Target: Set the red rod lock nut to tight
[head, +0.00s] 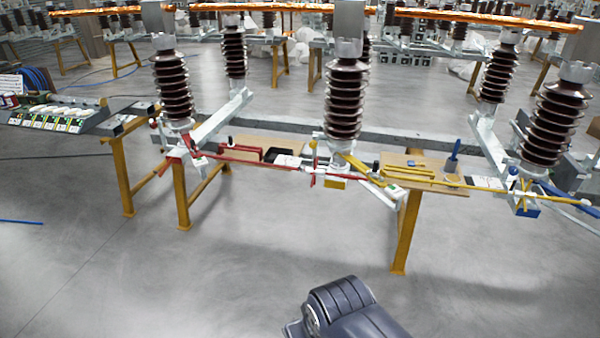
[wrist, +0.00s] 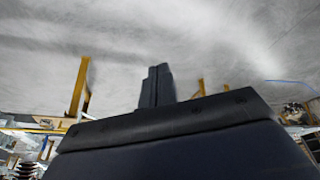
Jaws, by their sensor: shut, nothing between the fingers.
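The red rod (head: 240,157) runs roughly level between the left insulator's base and the middle insulator's base in the head view. Red fittings sit at its left end and beside the middle insulator. The lock nut is too small to make out, so I cannot tell whether it is tight or loose. My gripper (wrist: 157,84) shows in the wrist view with its two dark fingers together and nothing between them. It is away from the rod, with grey floor behind it. In the head view only a dark part of my arm shows at the bottom; the fingertips are not visible.
Brown ribbed insulators (head: 345,100) stand on a grey frame with yellow legs (head: 407,235). A yellow rod (head: 465,185) runs at the right. A wooden board (head: 445,187) holds yellow parts and a blue tool. A side bench (head: 60,118) stands left. The floor (head: 270,255) in front is clear.

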